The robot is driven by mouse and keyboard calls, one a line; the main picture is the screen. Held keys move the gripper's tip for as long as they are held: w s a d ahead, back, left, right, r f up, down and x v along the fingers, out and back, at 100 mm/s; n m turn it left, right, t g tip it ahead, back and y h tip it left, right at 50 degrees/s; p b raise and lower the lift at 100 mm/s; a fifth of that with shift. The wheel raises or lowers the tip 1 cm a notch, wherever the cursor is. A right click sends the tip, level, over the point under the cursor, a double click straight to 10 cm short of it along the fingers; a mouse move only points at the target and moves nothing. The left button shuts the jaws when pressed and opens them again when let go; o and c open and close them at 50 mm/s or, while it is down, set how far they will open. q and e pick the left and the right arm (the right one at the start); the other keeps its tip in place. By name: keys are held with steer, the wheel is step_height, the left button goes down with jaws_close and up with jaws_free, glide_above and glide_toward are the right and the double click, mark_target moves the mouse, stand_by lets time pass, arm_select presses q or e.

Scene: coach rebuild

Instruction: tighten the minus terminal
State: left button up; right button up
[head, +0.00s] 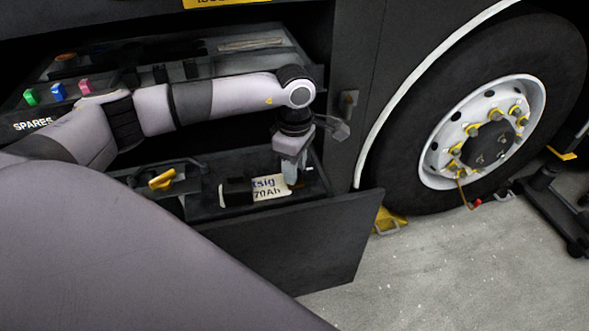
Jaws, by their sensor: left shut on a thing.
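The battery (236,192) sits in the open lower tray (322,192) and has a white label (270,188) reading 70Ah. My left gripper (291,178) points down at the battery's right end, just beside the label. It is shut on what looks like the minus terminal, which the fingers mostly hide. A small orange-brown bit shows by the fingertips. I cannot tell how tight the terminal sits. My right gripper is out of view.
A yellow-handled thing (162,180) lies at the tray's left. Above is a shelf marked SPARES (33,125) with green, blue and pink pieces. The tray's front panel (290,245) juts out.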

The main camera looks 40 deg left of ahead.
arm_select(q)
steer(key=shift+m, duration=0.4)
stand_by(0.3)
steer(key=o, duration=1)
steer(key=shift+o, duration=0.2)
steer(key=shift+r, duration=0.15)
step_height(320, 180, up, 7)
steer(key=shift+f, duration=0.2)
steer(key=shift+r, duration=0.2)
